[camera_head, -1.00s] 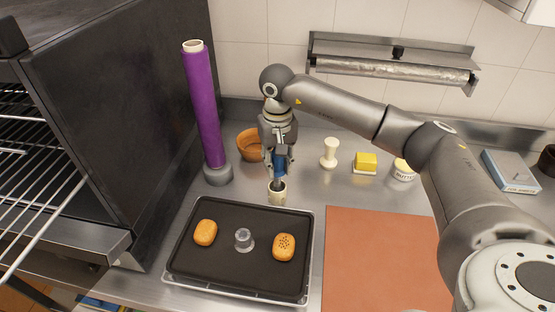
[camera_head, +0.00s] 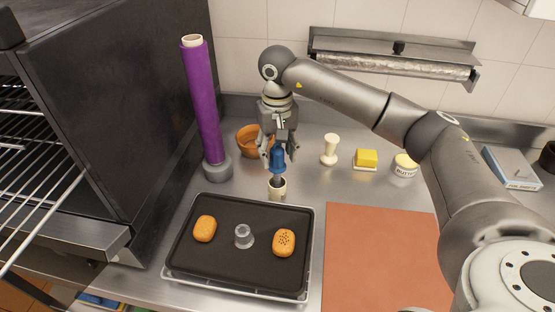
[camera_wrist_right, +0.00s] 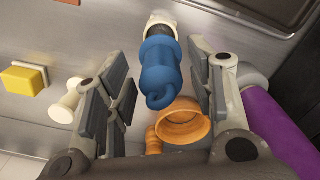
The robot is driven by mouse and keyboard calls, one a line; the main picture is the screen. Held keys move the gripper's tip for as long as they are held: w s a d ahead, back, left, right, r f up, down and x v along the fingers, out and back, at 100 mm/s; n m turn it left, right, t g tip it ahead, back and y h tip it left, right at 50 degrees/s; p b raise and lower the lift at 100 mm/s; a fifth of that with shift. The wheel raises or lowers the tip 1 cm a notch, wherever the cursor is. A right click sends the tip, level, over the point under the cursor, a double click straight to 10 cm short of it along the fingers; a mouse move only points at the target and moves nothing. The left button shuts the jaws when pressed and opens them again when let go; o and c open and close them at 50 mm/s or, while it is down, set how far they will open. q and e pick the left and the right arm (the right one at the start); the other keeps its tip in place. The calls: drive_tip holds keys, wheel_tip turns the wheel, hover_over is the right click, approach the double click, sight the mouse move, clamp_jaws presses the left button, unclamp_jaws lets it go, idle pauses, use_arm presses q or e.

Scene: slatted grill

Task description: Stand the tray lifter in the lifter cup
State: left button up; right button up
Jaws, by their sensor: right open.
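The tray lifter with its blue handle (camera_head: 278,160) stands upright in the small cream lifter cup (camera_head: 278,190) behind the baking tray. In the right wrist view the blue handle (camera_wrist_right: 160,72) shows between my fingers, with gaps on both sides, and its lower end goes into the cup (camera_wrist_right: 162,20). My right gripper (camera_head: 279,150) is open, around and just above the top of the handle, apart from it. The lifter's tip is hidden inside the cup. My left gripper is not in view.
The black baking tray (camera_head: 205,267) holds two orange buns and a small clear cup. A purple roll (camera_head: 203,110) stands at the left, beside a terracotta bowl (camera_head: 248,140). A cream pestle-like tool (camera_head: 330,150), butter (camera_head: 366,159) and a butter tub (camera_head: 404,166) stand right.

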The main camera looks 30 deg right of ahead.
wheel_tip(320, 180, up, 10)
drive_tip(key=shift+f+b, duration=0.15)
drive_tip(key=shift+b, duration=0.95)
